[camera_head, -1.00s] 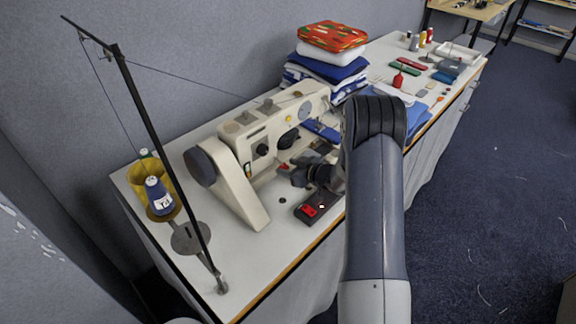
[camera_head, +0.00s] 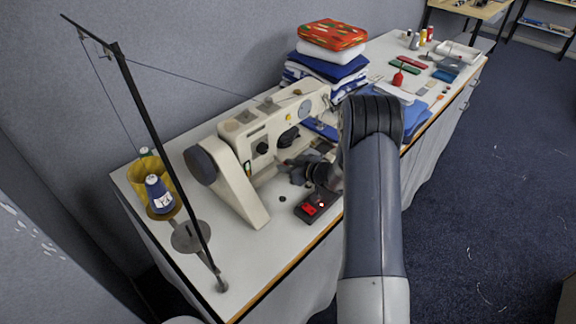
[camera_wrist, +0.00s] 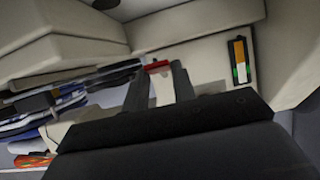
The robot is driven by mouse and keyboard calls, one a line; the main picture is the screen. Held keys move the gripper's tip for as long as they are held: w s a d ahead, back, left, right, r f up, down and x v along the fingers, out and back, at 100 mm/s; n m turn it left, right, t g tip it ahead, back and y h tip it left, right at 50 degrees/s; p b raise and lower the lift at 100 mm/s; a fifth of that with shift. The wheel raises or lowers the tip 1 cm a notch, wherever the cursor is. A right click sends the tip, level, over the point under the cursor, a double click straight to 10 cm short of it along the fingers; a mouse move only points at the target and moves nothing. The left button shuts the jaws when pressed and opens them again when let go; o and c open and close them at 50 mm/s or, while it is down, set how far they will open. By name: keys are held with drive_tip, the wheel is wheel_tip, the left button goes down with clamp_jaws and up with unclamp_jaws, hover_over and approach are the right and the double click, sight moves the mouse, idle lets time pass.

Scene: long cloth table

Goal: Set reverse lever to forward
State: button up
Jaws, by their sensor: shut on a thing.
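The cream sewing machine (camera_head: 262,135) stands on the long table. Its side fills the upper part of the wrist view (camera_wrist: 200,35). The reverse lever (camera_wrist: 157,67) shows in the wrist view as a red-tipped piece with a pale shank, between my two fingers. My gripper (camera_wrist: 158,85) is shut on it, one finger on each side. In the head view my gripper (camera_head: 290,166) is beside the machine's front, under the arm of the machine. The lever cannot be made out there.
A black box with a red switch (camera_head: 314,206) lies just below my gripper. A thread stand (camera_head: 160,150) with cones is at left. Folded cloths (camera_head: 331,60) are stacked behind the machine. A coloured label (camera_wrist: 240,60) is right of the lever.

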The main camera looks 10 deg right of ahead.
sight(280, 161)
drive_tip(key=shift+r+p, duration=0.15)
drive_tip(key=shift+p, duration=0.15)
drive_tip(key=r+p, duration=0.1)
drive_tip(key=p, duration=0.2)
drive_tip(key=shift+g, duration=0.4)
drive_tip(key=r+g+h+p, duration=0.1)
drive_tip(key=p, duration=0.2)
drive_tip(key=shift+w+p, duration=0.1)
drive_tip(key=shift+p, duration=0.3)
drive_tip(key=shift+w+a+r+g+h+p, duration=0.1)
drive_tip(key=shift+r+g+h+p, duration=0.1)
drive_tip(key=shift+g+h+p, duration=0.6)
drive_tip(key=shift+w+a+r+g+h, duration=0.2)
drive_tip(key=shift+r+g+h, duration=0.35)
drive_tip(key=shift+g, duration=0.45)
drive_tip(key=shift+w+r, duration=0.1)
drive_tip(key=o, duration=1)
